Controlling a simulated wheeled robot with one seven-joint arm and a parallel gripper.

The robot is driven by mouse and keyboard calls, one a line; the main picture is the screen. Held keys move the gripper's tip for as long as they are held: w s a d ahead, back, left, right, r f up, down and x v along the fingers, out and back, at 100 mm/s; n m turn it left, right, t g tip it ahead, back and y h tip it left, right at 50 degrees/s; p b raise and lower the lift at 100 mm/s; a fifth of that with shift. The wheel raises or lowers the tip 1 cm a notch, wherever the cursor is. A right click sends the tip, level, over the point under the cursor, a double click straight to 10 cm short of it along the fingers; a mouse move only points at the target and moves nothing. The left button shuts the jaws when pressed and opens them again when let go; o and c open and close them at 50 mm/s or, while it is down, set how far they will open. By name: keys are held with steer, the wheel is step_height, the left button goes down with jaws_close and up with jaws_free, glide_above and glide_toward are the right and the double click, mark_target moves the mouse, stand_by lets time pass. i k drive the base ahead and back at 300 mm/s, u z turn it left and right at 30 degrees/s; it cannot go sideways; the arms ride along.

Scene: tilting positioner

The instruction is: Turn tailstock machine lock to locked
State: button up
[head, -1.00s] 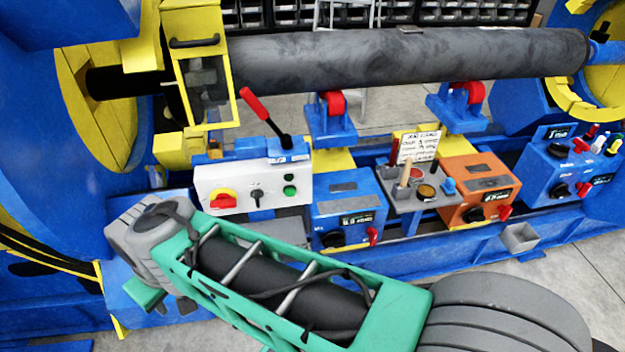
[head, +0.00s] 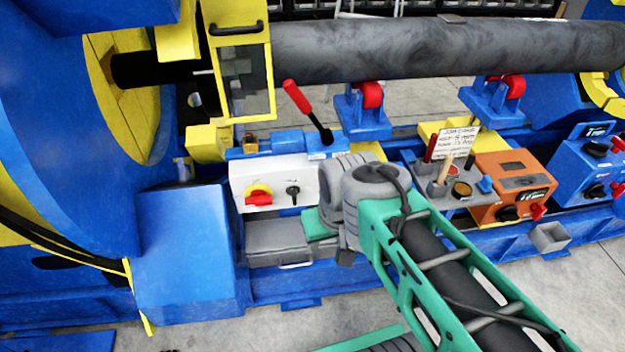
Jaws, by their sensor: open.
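A white control box (head: 273,187) stands left of centre in the head view. Its front carries a red switch on a yellow plate (head: 258,195) and a black rotary knob (head: 293,192). A lever with a red grip (head: 297,97) leans to the upper left from a blue mount behind the box. Which of these is the tailstock machine lock, I cannot tell. My green and grey arm reaches in from the lower right, and its grey joint covers the box's right end. My gripper does not show; the arm hides that area.
A grey pipe (head: 430,50) runs across above. A yellow-framed window (head: 243,80) is at upper left. Right of my arm are a grey tool tray (head: 462,200), an orange box (head: 515,170) and a blue box (head: 590,165). A grey drawer unit (head: 285,240) sits below the white box.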

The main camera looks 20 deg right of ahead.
mark_target(293, 191)
steer(key=u, duration=0.05)
steer(key=k, duration=1.3)
steer(key=u, duration=0.7)
steer(key=i, duration=0.95)
steer(key=u, duration=0.65)
